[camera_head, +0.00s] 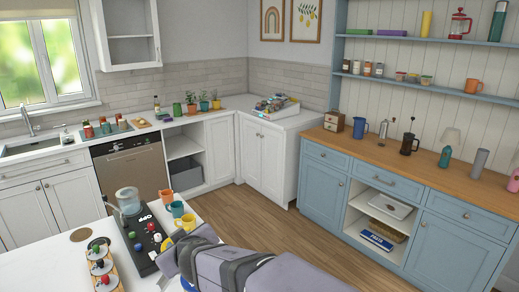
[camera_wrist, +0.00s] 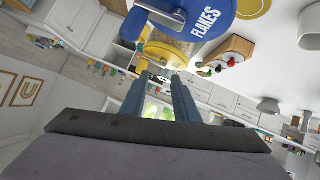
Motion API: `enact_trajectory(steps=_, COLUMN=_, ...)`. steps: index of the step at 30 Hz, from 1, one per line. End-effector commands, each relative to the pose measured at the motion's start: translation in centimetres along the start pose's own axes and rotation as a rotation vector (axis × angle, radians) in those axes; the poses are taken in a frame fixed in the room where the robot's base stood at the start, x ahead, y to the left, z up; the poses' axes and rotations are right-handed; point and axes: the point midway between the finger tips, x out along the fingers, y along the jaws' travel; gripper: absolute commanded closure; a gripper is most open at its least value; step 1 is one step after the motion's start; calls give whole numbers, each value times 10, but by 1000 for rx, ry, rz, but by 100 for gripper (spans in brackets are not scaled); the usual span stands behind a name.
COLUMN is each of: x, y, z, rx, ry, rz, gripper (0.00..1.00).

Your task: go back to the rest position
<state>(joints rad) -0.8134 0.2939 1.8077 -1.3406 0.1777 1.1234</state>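My gripper (camera_wrist: 160,78) points away from the wrist camera. Its two blue-grey fingers stand apart with a gap between them, and I see nothing held in the gap. In the head view my arm reaches in from the bottom right over the white counter (camera_head: 50,271), and its end is near the yellow mug (camera_head: 186,221). The fingertips are not clear there. In the wrist view, a blue container marked FLAKES (camera_wrist: 212,22) and yellow shapes lie just beyond the fingers; I cannot tell how far off they are.
A blue cabinet (camera_head: 322,190) stands at the right. The wood floor (camera_head: 255,215) between is clear.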

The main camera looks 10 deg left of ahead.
Motion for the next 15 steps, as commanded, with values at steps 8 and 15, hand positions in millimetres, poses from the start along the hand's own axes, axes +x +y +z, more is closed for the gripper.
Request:
enact_trajectory(steps=8, x=-7, y=160, z=27, rx=982, ry=56, rz=185, gripper=72)
enact_trajectory(steps=15, x=-14, y=234, z=118, rx=1515, ry=12, rz=351, gripper=72)
